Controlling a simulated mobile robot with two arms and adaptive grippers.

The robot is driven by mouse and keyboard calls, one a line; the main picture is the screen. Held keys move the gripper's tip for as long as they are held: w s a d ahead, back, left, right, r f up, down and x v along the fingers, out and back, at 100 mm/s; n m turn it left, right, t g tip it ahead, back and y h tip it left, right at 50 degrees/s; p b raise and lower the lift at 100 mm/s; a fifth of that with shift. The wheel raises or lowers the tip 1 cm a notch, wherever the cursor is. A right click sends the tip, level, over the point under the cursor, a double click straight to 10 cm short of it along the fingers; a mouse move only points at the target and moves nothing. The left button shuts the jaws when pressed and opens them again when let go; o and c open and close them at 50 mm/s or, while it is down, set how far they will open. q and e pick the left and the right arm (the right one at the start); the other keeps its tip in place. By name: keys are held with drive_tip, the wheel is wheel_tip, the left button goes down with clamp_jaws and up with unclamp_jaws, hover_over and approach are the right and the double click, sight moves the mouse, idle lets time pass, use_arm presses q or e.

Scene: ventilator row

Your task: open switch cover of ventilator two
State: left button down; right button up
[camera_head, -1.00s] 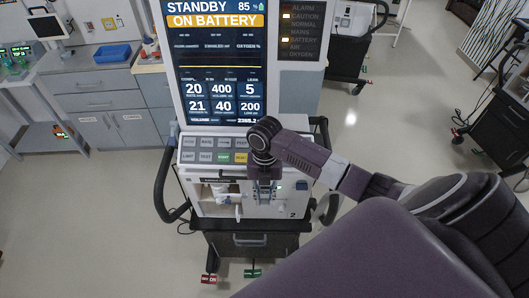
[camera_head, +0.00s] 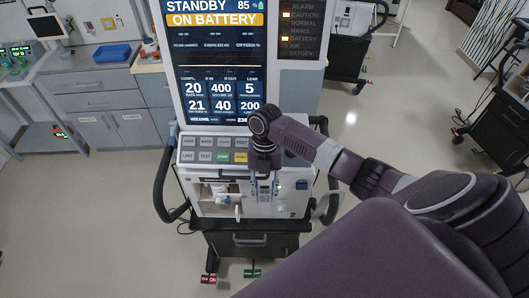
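The ventilator (camera_head: 212,203) stands in the middle of the head view, marked 2 at the lower right of its front. Its screen (camera_head: 212,60) reads STANDBY and ON BATTERY. My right gripper (camera_head: 266,196) points down at the front panel, right of the white tubing fittings. Its two fingers look apart, over the area of the switch. The switch cover is mostly hidden behind the gripper and too small to make out, so I cannot tell whether the fingers touch it. My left gripper is not in view.
Black side handles (camera_head: 165,185) flank the ventilator. A button panel (camera_head: 213,149) lies just above the gripper's height. A counter with a blue tray (camera_head: 112,53) stands at the left. Another machine (camera_head: 347,55) stands behind at the right. The floor at left is clear.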

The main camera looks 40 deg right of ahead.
drive_tip(key=shift+o, duration=0.5)
drive_tip(key=v, duration=1.2)
